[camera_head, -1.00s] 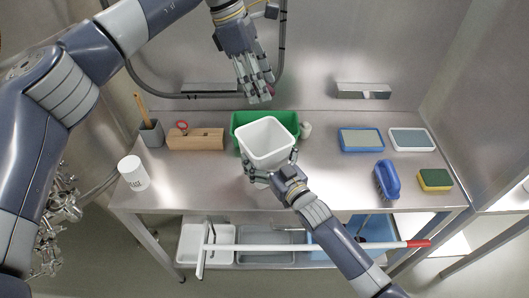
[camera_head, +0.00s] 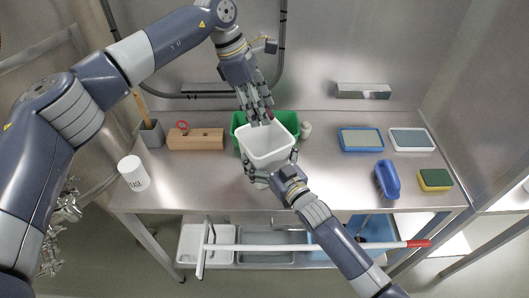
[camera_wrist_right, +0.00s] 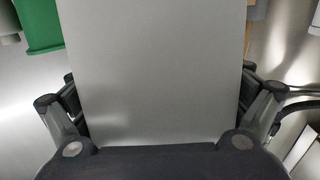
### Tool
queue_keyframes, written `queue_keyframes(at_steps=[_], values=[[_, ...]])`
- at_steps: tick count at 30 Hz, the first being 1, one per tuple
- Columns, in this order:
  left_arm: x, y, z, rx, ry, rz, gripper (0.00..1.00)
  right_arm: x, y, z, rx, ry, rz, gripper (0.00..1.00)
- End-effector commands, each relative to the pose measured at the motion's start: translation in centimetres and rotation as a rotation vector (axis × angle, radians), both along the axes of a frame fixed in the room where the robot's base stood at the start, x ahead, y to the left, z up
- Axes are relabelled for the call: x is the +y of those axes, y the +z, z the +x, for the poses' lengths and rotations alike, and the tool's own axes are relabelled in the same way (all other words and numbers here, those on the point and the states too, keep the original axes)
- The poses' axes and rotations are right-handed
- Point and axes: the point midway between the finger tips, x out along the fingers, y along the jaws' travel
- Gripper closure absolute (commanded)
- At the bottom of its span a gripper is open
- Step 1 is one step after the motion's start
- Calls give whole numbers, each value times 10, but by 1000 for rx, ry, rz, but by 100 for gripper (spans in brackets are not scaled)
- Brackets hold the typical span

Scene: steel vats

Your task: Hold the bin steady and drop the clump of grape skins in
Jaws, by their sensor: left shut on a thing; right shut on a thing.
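The white square bin (camera_head: 267,157) is in the middle of the head view, at the front of the steel table, with its open mouth up. My right gripper (camera_head: 271,166) is shut on it, fingers on both sides. In the right wrist view the bin's plain wall (camera_wrist_right: 160,75) fills the space between the fingers. My left gripper (camera_head: 258,116) is above the bin's back rim, fingers pointing down. It is shut on the clump of grape skins (camera_head: 270,114), of which only a small dark red bit shows between the fingers.
A green tub (camera_head: 288,119) stands right behind the bin, with a small pale object (camera_head: 305,130) beside it. A wooden block (camera_head: 197,139) and white cup (camera_head: 133,173) are left. Blue-rimmed tray (camera_head: 361,140), blue brush (camera_head: 386,180) and sponge (camera_head: 434,179) are right.

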Motion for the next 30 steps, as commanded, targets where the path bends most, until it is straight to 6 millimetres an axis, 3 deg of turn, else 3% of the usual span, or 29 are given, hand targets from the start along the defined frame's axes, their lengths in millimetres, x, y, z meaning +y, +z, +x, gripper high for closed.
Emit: queue_keyframes(at_steps=[16, 27, 28, 30], values=[[0, -38, 0, 0, -1, 0, 76, 0, 0, 0, -1, 0, -1, 33], [0, -42, 0, -1, -1, 0, 76, 0, 0, 0, 0, 0, 0, 33], [0, -42, 0, -1, -1, 0, 46, 0, 0, 0, 0, 0, 0, 33], [0, -42, 0, -1, -1, 0, 30, 0, 0, 0, 0, 0, 0, 33]])
